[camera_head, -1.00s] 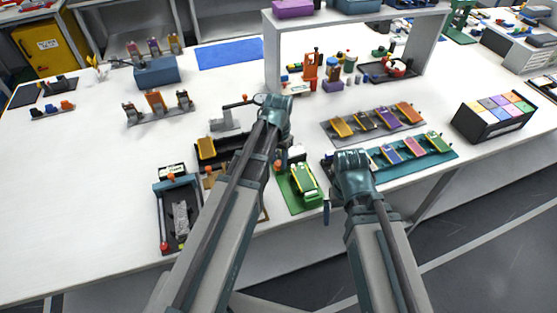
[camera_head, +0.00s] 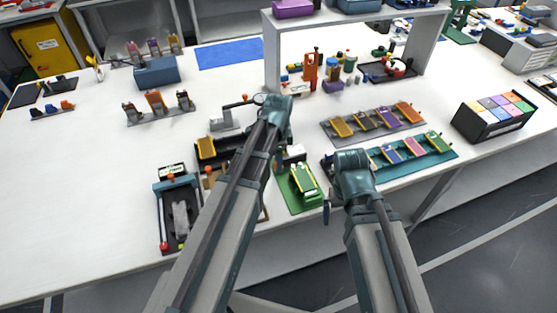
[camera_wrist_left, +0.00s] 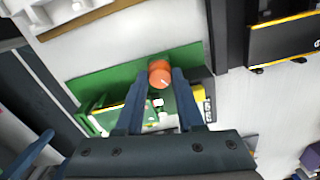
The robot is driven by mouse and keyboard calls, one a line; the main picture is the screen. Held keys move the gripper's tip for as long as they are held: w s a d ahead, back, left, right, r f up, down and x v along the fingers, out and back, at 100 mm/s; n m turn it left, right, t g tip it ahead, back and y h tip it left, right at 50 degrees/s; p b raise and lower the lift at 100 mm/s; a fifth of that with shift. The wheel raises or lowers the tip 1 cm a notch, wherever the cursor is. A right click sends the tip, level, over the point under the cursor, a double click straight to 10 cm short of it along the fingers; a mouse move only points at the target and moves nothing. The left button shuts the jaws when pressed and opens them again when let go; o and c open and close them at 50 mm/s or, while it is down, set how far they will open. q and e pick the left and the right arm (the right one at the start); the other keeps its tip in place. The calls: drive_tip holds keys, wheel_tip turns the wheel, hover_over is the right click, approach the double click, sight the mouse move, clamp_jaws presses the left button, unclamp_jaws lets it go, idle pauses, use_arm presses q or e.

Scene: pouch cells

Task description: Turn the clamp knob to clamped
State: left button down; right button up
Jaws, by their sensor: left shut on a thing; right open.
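The orange clamp knob (camera_wrist_left: 159,74) sits at the edge of a green fixture in the left wrist view, with a small pale mark on its face. My left gripper (camera_wrist_left: 161,82) is shut on it, one dark finger on each side. The green fixture (camera_head: 314,203) lies near the table's front edge in the head view and holds a yellow-green cell cradle (camera_head: 303,179). My left arm hides the knob and the left fingertips there. My right gripper (camera_head: 328,205) is open and empty, to the right of the fixture, its fingers partly hidden by the wrist.
A teal rack (camera_head: 444,155) with several coloured cells lies to the right, with a grey rack (camera_head: 332,137) behind it. A dark tester with a red knob (camera_head: 164,246) stands left of my left arm.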

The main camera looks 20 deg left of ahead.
use_arm(q)
drive_tip(key=shift+m, duration=0.6)
drive_tip(key=c, duration=0.8)
unclamp_jaws()
drive_tip(key=shift+r, duration=0.15)
wheel_tip(320, 180, up, 14)
drive_tip(key=p, duration=1.4)
drive_tip(key=shift+f, duration=0.2)
